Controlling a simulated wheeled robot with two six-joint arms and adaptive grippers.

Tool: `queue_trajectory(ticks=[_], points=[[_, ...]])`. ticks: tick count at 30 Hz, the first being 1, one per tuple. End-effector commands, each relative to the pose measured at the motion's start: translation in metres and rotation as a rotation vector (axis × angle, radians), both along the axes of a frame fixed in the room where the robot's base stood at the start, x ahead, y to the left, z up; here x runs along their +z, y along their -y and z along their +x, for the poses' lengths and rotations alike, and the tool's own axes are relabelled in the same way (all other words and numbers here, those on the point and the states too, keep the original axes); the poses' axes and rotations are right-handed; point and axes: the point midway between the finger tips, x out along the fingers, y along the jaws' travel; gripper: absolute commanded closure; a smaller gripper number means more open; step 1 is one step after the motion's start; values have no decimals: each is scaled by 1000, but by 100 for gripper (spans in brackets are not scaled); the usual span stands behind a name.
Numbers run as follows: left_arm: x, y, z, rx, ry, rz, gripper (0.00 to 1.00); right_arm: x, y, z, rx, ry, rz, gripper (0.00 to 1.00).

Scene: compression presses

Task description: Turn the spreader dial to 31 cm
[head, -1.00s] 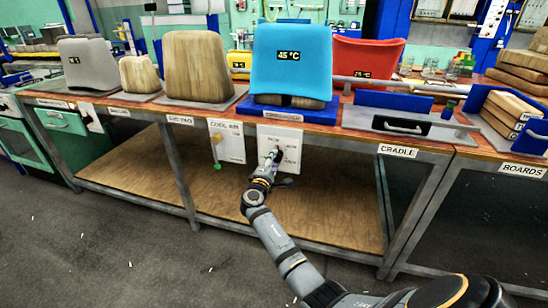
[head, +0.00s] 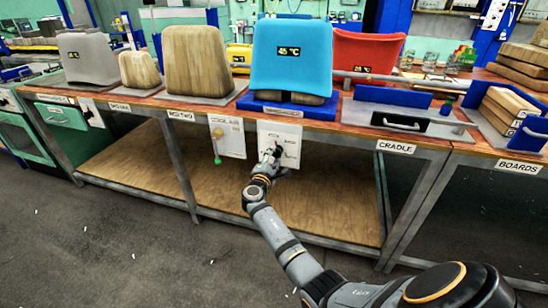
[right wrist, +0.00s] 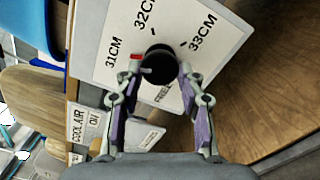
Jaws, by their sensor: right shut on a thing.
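The spreader dial is a black round knob (right wrist: 160,62) on a white plate (right wrist: 95,25) marked 31CM, 32CM and 33CM, as the right wrist view shows. A small red mark (right wrist: 135,57) at the knob's edge is on the side of the 31CM label (right wrist: 113,53). My right gripper (right wrist: 157,78) has a finger on each side of the knob and is shut on it. In the head view the plate (head: 290,132) hangs on the bench front below the blue form, and my right gripper (head: 272,155) covers the dial. My left gripper is not in view.
A blue padded form (head: 290,55) reading 45 °C stands on the bench above the plate. A cool air plate (head: 232,145) with a green-tipped hanging part is to the left. The cradle (head: 410,118) is to the right. A wooden lower shelf (head: 310,200) lies behind my arm.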

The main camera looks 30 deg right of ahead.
Motion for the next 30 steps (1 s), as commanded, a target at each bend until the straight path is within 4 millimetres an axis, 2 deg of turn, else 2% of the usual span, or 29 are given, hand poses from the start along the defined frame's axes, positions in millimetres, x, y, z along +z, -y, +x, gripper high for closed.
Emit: queue_trajectory(ticks=[2, 3, 8, 17, 30], points=[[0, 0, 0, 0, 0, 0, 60, 0, -1, 1, 4, 1, 2, 93], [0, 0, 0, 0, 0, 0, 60, 0, -1, 1, 4, 1, 2, 60], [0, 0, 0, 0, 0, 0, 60, 0, -1, 1, 2, 1, 2, 40], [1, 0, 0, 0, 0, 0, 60, -1, -2, -1, 1, 1, 2, 40], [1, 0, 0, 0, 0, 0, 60, -1, -54, -45, 2, 1, 4, 40]])
